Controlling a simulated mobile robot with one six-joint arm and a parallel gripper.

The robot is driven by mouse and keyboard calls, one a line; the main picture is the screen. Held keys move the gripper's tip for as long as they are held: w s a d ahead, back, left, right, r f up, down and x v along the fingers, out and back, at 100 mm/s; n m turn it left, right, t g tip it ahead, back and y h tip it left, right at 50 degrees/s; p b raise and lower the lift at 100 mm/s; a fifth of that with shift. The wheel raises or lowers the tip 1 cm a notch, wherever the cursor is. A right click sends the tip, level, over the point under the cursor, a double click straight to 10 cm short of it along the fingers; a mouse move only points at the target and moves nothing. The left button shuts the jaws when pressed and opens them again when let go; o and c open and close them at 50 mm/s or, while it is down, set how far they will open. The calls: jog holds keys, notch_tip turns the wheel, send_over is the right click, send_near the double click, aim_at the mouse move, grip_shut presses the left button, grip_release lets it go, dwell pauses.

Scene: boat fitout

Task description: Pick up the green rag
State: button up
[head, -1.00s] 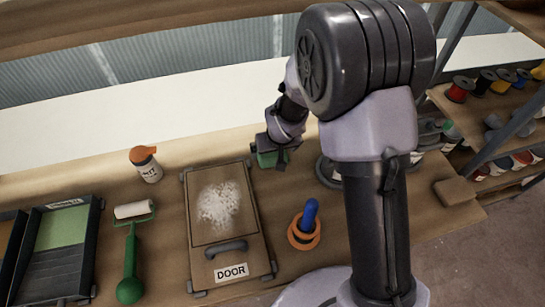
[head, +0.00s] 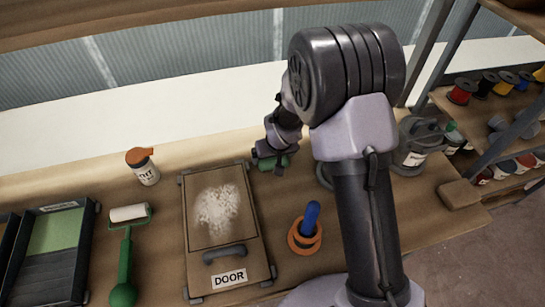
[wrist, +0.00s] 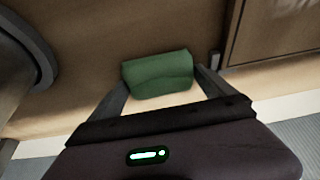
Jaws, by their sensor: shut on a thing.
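The green rag (wrist: 158,76) is a folded block between my two fingers in the wrist view. My gripper (wrist: 162,84) is shut on it, with a finger at each side. In the head view the rag (head: 280,161) shows partly behind my gripper (head: 274,164), just right of the door panel's far right corner. I cannot tell whether the rag touches the bench or is a little above it.
The door panel (head: 236,255) with white powder lies left of my gripper. An orange-topped bottle (head: 146,172), a roller (head: 130,213) and a paint tray (head: 89,240) are further left. A blue-handled tool in an orange ring (head: 294,240) is in front. A grey canister (head: 417,155) stands right.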

jog(key=shift+r, duration=0.1)
jog(key=shift+r, duration=0.3)
jog(key=v, duration=0.1)
jog(key=p+v, duration=0.1)
jog(key=v, duration=0.1)
jog(key=shift+w+a+p, duration=0.15)
jog(key=shift+a+p, duration=0.1)
jog(key=shift+p, duration=0.15)
jog(key=s+a+b, duration=0.1)
jog(key=s+b, duration=0.1)
jog(key=s, duration=0.2)
jog(key=s+a+b, duration=0.1)
jog(key=s+b, duration=0.2)
jog(key=s, duration=0.2)
jog(key=s+a+r+b, duration=0.1)
jog(key=s+b, duration=0.1)
jog(key=s, duration=0.2)
jog(key=shift+s+a, duration=0.2)
jog(key=shift+a, duration=0.2)
jog(key=shift+s+a+r+b, duration=0.2)
jog(key=shift+s+b, duration=0.1)
jog(key=shift+s, duration=0.35)
